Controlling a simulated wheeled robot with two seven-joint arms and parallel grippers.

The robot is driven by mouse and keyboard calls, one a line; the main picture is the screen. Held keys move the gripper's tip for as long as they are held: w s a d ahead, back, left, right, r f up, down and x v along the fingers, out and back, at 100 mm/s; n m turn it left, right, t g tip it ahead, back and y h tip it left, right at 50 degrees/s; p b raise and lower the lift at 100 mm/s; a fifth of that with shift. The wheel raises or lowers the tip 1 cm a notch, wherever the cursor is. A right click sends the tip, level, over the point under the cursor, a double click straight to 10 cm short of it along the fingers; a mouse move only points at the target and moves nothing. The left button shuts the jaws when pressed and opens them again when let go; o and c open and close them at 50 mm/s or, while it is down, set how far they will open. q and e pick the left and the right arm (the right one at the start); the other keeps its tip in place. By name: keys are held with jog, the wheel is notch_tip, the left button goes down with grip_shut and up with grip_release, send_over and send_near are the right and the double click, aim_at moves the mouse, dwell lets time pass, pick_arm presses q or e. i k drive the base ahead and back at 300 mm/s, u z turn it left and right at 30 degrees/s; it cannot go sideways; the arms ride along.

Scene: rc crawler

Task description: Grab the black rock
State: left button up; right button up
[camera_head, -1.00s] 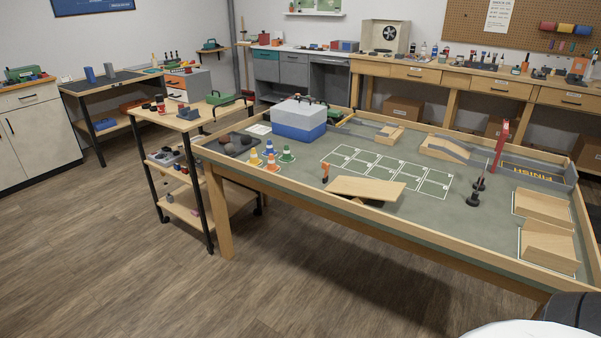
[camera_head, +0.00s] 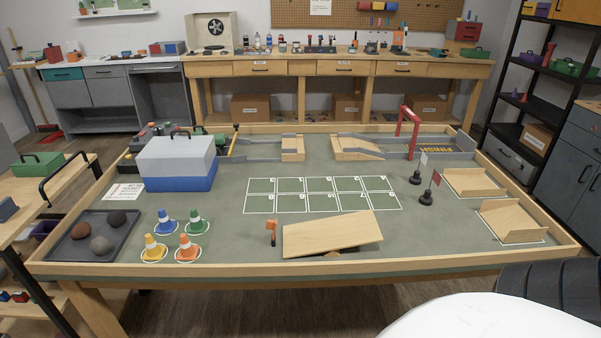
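A dark tray (camera_head: 122,247) lies at the near left corner of the walled table. Three rocks rest in it. Neither of my grippers is in view.
Striped cones (camera_head: 188,248) stand right of the tray. A grey-and-blue box (camera_head: 180,184) sits behind it. A wooden ramp (camera_head: 332,233) is at the table's near middle. The table's raised wooden rim (camera_head: 400,267) runs along the front. A cart (camera_head: 50,190) stands at the left.

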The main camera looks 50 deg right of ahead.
aim_at(116, 219)
jog(key=z, duration=0.85)
jog(key=i, duration=0.95)
jog(key=u, duration=2.6)
jog(key=i, duration=2.35)
jog(key=z, duration=2.35)
